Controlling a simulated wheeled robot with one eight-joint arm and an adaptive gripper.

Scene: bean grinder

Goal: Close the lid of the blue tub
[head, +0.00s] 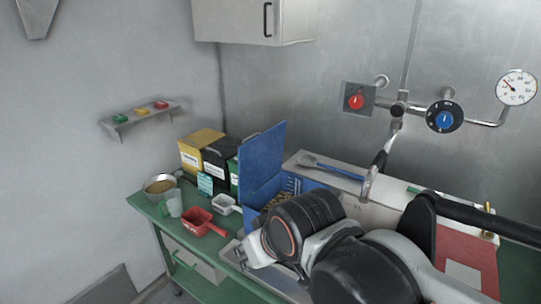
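The blue tub (292,184) stands on the green bench, with a printed side and dark contents partly showing. Its blue lid (262,155) stands up steeply on the left side, so the tub is open. My arm's black and white links cover the front of the tub in the head view. The fingers of my gripper cannot be made out; they are hidden behind the arm or out of the picture. I cannot tell whether anything touches the lid.
Yellow (198,155), black (217,165) and green-labelled bins stand left of the lid. A white box (330,174) with a blue-handled spoon and a tap (379,165) are behind.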

